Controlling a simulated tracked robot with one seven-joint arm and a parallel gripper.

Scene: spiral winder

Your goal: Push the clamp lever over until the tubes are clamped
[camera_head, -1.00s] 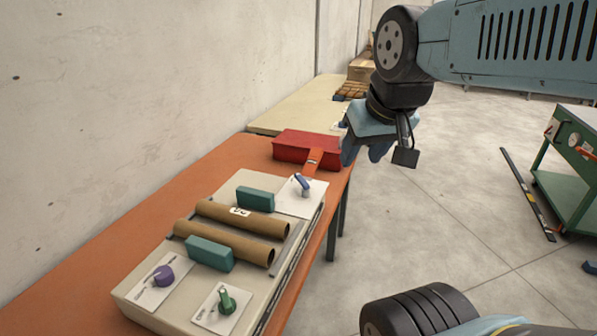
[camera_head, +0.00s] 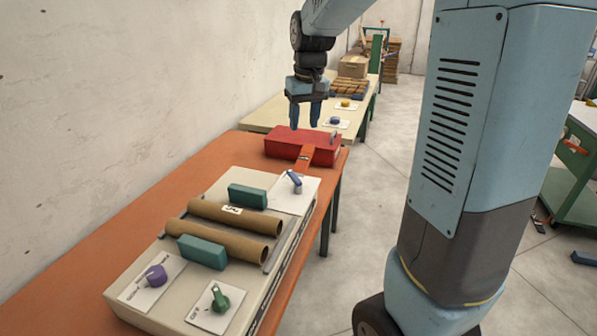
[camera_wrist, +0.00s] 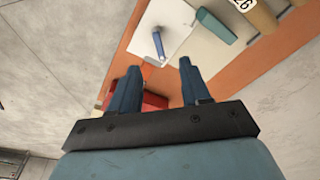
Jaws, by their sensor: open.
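Two brown cardboard tubes (camera_head: 232,226) lie side by side on the beige machine bed (camera_head: 183,280), between two teal blocks (camera_head: 248,197). A small blue lever (camera_head: 295,181) stands on a white plate at the bed's far right corner. A purple knob (camera_head: 155,276) and a green lever (camera_head: 220,299) sit on white plates at the near end; their labels are too small to read surely. My gripper (camera_head: 305,124) is open and empty, pointing down above the red box, beyond the blue lever. In the wrist view, the blue lever (camera_wrist: 158,45) appears between the fingertips, apart from them.
A red box (camera_head: 300,148) with an orange strip sits just beyond the bed on the orange table (camera_head: 195,172). A beige table (camera_head: 258,118) with a blue and a yellow knob stands behind. The wall is close on the left; a green cart (camera_head: 568,205) stands at right.

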